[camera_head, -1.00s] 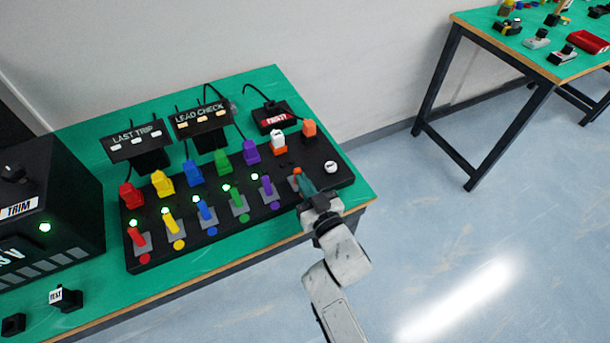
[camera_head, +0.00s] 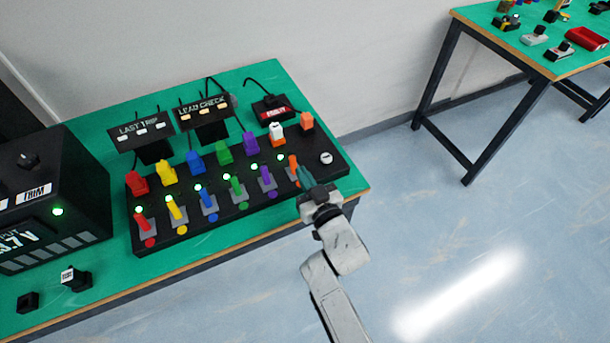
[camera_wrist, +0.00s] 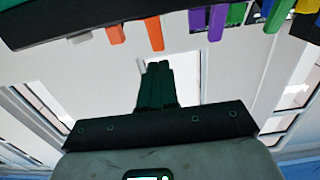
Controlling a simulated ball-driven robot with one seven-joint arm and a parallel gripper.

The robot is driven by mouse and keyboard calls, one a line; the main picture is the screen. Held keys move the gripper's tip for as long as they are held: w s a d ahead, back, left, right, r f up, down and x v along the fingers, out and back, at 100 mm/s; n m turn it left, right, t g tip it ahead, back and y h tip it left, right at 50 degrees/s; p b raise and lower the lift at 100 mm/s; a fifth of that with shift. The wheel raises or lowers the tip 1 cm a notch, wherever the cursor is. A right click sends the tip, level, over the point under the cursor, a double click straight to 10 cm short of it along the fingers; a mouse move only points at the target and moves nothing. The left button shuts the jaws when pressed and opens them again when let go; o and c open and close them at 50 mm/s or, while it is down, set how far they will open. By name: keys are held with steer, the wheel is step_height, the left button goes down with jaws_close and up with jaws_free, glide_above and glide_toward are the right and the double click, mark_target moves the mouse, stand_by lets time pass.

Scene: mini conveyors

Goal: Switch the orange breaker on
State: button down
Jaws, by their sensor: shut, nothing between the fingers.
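The orange breaker's lever (camera_head: 293,165) stands at the right end of the row of coloured levers on the black panel (camera_head: 335,168). A green light (camera_head: 280,157) is lit beside it. My gripper (camera_head: 304,176) is shut and empty, just right of the orange lever. I cannot tell whether they touch. In the wrist view my shut gripper (camera_wrist: 157,70) points at open background, with two orange parts (camera_wrist: 115,34) (camera_wrist: 153,33) at the top. The gripper partly hides the lever's base in the head view.
Red, yellow, blue, green and purple levers (camera_head: 265,177) stand to the left, each with a lit green light. Coloured plugs line the panel's back. A white round knob (camera_head: 326,157) sits at the right. Open floor lies right of the table.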

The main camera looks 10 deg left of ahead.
steer(key=s+d+r+p, duration=0.3)
steer(key=s+d+p, duration=0.2)
steer(key=s, duration=0.3)
steer(key=shift+s+d+r, duration=0.2)
steer(key=shift+d+r, duration=0.1)
stand_by(0.4)
steer(key=s+d+f+m+g+h, duration=0.1)
steer(key=d+f+m+h, duration=0.15)
steer(key=d, duration=0.45)
steer(key=s+d+f+m+g+h, duration=0.1)
steer(key=s+d+m+h, duration=0.1)
steer(key=d+h, duration=0.35)
steer(key=s+d+f+m+g+h, duration=0.1)
steer(key=d+f+m+h, duration=0.1)
steer(key=d, duration=0.6)
steer(key=s+d+g, duration=0.3)
steer(key=s, duration=0.5)
steer(key=s+d+g+b, duration=0.1)
steer(key=s+g, duration=0.3)
steer(key=s, duration=0.4)
steer(key=s+d+m+g+b, duration=0.1)
steer(key=s+d+g, duration=0.2)
steer(key=s, duration=0.5)
steer(key=shift+d+f+g, duration=0.15)
steer(key=shift+d+g, duration=0.15)
steer(key=shift+d, duration=0.55)
